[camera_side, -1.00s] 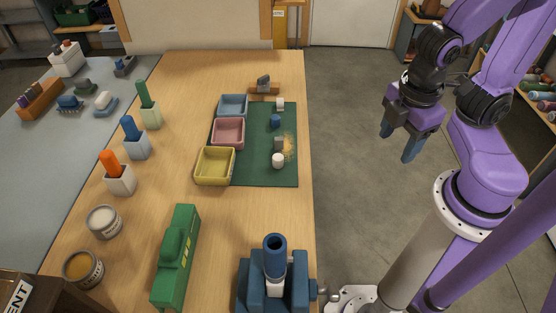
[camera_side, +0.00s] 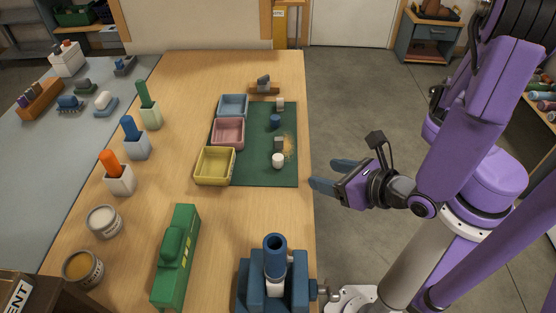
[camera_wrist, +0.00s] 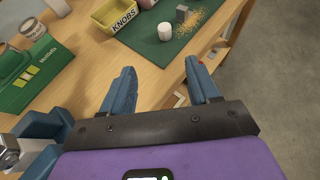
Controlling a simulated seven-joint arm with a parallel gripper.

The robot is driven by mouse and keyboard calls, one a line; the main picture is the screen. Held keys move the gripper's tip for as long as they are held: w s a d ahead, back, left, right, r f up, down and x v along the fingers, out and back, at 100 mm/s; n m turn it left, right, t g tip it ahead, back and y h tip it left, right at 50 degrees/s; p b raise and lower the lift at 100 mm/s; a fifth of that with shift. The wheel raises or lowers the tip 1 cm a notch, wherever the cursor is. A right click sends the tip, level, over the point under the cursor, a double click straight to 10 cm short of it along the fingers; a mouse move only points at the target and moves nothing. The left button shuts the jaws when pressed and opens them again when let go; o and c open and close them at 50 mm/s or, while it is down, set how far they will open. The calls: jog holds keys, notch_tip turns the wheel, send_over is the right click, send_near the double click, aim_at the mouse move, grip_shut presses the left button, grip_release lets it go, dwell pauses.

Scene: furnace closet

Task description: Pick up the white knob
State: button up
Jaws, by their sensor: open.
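The white knob (camera_side: 278,160) stands on the green mat (camera_side: 262,178) near its front right corner. It also shows in the wrist view (camera_wrist: 165,31), beyond my fingers. My gripper (camera_side: 328,177) is off the right edge of the bench, to the right of the knob and apart from it. In the wrist view my gripper (camera_wrist: 158,88) has its two blue fingers spread, with nothing between them. A yellow bin (camera_side: 215,180) stands left of the knob; in the wrist view it is labelled KNOBS (camera_wrist: 115,14).
A grey block (camera_side: 279,143) and sawdust lie just behind the knob, with a blue knob (camera_side: 275,121) farther back. Pink (camera_side: 228,145) and blue (camera_side: 233,117) bins stand on the left. A blue vise (camera_side: 274,283) and a green toolbox (camera_side: 176,258) stand in front.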

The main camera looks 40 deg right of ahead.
send_near(280, 158)
jog(key=x, duration=0.4)
jog(key=shift+s+a+f, duration=0.1)
jog(key=shift+a+f, duration=0.05)
jog(key=shift+a, duration=0.2)
jog(key=x, duration=0.3)
jog(key=shift+w+d, duration=0.4)
jog(key=shift+w, duration=0.05)
jog(key=shift+w+f, duration=0.35)
jog(key=shift+w, duration=0.25)
jog(key=c, duration=1.1)
jog(key=shift+a+r, duration=0.1)
jog(key=shift+r, duration=0.05)
